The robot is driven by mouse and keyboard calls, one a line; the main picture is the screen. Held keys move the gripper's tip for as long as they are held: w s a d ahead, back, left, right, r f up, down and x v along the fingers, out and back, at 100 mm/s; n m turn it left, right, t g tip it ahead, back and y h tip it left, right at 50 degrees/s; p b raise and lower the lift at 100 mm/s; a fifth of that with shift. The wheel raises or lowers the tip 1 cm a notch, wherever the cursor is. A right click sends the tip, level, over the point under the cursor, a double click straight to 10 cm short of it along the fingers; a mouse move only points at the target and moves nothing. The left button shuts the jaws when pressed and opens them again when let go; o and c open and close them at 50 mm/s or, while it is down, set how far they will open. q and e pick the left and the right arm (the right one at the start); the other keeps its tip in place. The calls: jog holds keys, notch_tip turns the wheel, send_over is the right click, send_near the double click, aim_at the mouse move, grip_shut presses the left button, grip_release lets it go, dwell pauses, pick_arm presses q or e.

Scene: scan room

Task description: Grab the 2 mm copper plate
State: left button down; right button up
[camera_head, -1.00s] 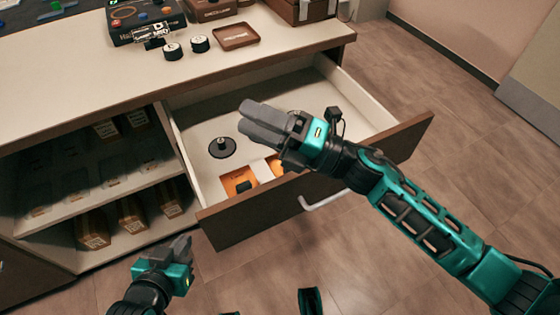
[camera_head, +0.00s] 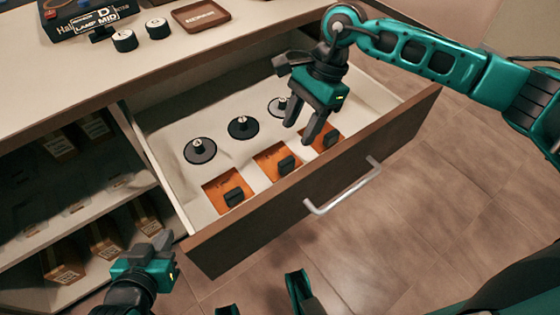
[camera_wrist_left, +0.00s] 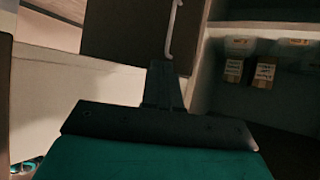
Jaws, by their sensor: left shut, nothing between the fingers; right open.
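Three orange copper plates with black grips lie in a row near the front of the open drawer (camera_head: 225,245): a left plate (camera_head: 216,187), a middle plate (camera_head: 268,160) and a right plate (camera_head: 330,136). Their thickness markings are too small to read. My right gripper (camera_head: 303,138) is open and empty, pointing down above the drawer, by the right plate and partly in front of it. My left gripper (camera_head: 165,240) is shut and empty, low in front of the cabinet and left of the drawer. It also shows in the left wrist view (camera_wrist_left: 160,85).
Three black discs with knobs stand behind the plates: left (camera_head: 200,150), middle (camera_head: 243,127), right (camera_head: 280,107). The drawer handle (camera_head: 342,190) sticks out in front. Boxes fill the open shelves (camera_head: 60,215) at left. A brown tray (camera_head: 200,15) lies on the counter.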

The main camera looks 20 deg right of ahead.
aim_at(287, 160)
jog(key=x, duration=0.4)
jog(key=shift+b+x, duration=0.85)
jog(key=shift+x, duration=2)
jog(key=shift+s+d, duration=0.15)
jog(key=shift+c, duration=0.8)
jog(key=c, duration=0.6)
grip_shut()
jog(key=shift+r, duration=0.1)
